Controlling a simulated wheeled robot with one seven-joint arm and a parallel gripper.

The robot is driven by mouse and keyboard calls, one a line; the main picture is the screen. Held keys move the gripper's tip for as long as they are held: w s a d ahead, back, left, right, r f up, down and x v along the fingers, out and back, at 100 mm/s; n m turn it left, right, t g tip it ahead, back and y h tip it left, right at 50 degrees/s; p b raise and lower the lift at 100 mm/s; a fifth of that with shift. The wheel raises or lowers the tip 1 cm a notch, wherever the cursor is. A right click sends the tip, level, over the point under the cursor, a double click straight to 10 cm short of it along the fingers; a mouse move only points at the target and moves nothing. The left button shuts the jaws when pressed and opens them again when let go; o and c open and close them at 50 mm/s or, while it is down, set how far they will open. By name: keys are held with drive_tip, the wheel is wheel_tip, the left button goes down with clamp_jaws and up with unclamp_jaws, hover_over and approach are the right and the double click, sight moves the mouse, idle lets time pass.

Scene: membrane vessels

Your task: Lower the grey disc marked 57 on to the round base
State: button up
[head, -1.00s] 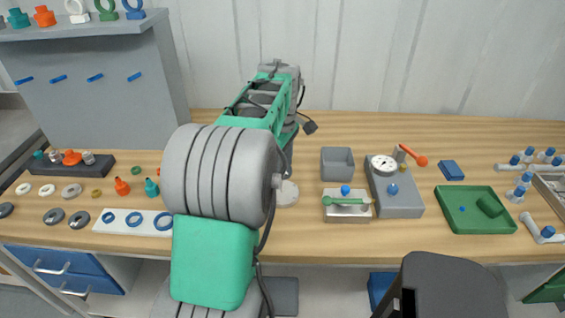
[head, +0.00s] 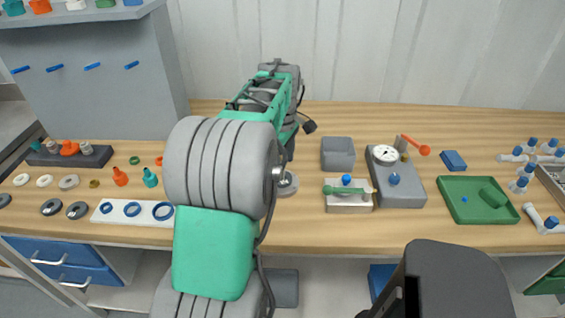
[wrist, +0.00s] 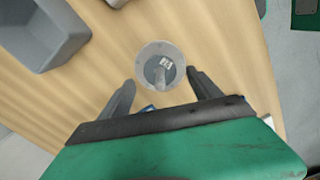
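The round base (wrist: 142,55) is a pale ring-edged disc on the wooden bench, below my gripper in the wrist view. A smaller grey disc (wrist: 151,70) with an upright grey knob and a white label lies within its rim, looking roughly centred. The label's number is too small to read. In the head view the base (head: 287,192) and the grey disc (head: 289,180) show just right of my arm, which partly covers them. My gripper (wrist: 161,79) is open, with its fingers apart on either side of the knob and no visible contact.
A grey gauge box (head: 398,190) and a green tray (head: 470,215) are farther right. Rings and small fittings lie left of my arm.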

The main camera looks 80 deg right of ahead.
wheel_tip(320, 180, up, 8)
drive_tip(key=shift+f, duration=0.1)
idle(0.5)
idle(0.4)
